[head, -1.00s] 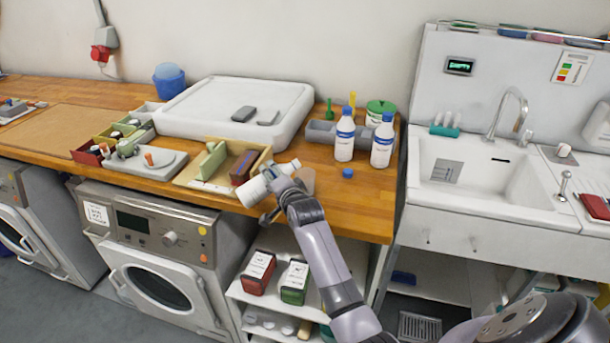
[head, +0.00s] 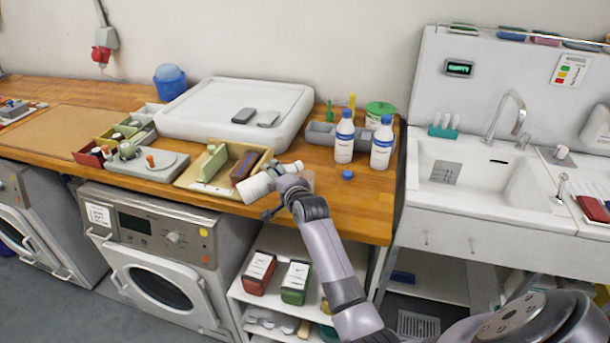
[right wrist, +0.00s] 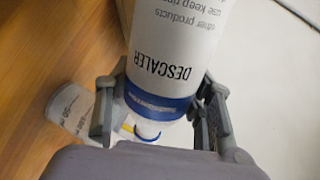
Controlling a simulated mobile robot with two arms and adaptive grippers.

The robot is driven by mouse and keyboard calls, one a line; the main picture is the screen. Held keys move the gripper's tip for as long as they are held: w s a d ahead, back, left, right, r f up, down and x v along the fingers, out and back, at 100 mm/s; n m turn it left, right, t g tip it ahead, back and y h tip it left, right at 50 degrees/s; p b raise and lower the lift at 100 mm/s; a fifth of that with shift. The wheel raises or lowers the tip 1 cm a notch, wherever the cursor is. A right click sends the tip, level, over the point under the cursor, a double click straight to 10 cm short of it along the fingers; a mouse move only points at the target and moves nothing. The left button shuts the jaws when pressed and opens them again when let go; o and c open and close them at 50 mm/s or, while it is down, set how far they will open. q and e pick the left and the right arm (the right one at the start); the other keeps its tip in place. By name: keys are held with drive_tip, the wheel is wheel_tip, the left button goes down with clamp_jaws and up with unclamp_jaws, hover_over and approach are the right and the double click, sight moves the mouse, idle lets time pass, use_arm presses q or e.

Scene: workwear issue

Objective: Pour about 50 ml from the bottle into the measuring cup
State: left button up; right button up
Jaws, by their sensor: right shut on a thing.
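My right gripper (head: 275,191) is shut on a white descaler bottle (head: 255,187), held tipped over near the counter's front edge. In the right wrist view the bottle (right wrist: 177,45) shows its DESCALER label and a blue band, between the fingers (right wrist: 160,115). The clear measuring cup (right wrist: 72,108) stands on the wood beside the gripper; in the head view the cup (head: 308,178) is partly hidden behind the gripper. I cannot make out a stream or the liquid level. My left gripper is out of view.
A blue cap (head: 347,174) lies on the wooden counter (head: 365,205). Two white bottles with blue caps (head: 344,138) (head: 382,145) stand behind it. A divided wooden box (head: 190,180) is left of the held bottle. A sink (head: 500,175) is at right.

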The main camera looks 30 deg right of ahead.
drive_tip(key=shift+r+m+p, duration=0.4)
drive_tip(key=shift+r+p, duration=0.1)
drive_tip(key=shift+p, duration=0.1)
idle(0.5)
drive_tip(key=shift+a, duration=0.45)
drive_tip(key=shift+w+a, duration=0.1)
drive_tip(key=shift+r+p, duration=0.15)
drive_tip(key=shift+p, duration=0.15)
idle(1.4)
